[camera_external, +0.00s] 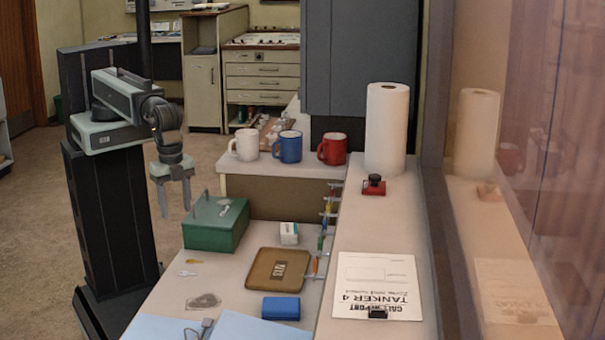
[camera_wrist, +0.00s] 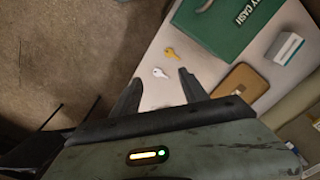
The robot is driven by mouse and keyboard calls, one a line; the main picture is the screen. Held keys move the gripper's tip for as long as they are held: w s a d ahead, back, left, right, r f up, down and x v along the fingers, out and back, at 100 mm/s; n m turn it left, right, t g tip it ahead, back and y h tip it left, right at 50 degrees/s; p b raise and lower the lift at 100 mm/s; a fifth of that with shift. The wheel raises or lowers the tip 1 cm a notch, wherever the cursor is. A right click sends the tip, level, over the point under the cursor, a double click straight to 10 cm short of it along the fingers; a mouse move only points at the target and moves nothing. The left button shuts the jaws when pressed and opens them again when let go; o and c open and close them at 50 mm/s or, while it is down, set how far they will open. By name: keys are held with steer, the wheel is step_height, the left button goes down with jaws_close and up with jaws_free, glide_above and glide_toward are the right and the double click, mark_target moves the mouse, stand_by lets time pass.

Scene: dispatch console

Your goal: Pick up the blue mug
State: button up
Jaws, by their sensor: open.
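The blue mug (camera_external: 289,147) stands upright on the raised shelf at the back of the console, between a white mug (camera_external: 245,144) and a red mug (camera_external: 332,148). My gripper (camera_external: 175,209) hangs pointing down to the left of the green cash box, well to the left of the blue mug and lower than it. Its two fingers are apart with nothing between them. In the wrist view my gripper (camera_wrist: 157,88) shows open above the desk edge, with two keys beyond the fingertips. No mug shows in the wrist view.
The green cash box (camera_external: 215,222) stands on the desk between my gripper and the shelf (camera_external: 280,172). A paper towel roll (camera_external: 387,130) and a red stamp (camera_external: 374,185) stand right of the mugs.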

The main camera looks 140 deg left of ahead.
steer(key=o, duration=0.9)
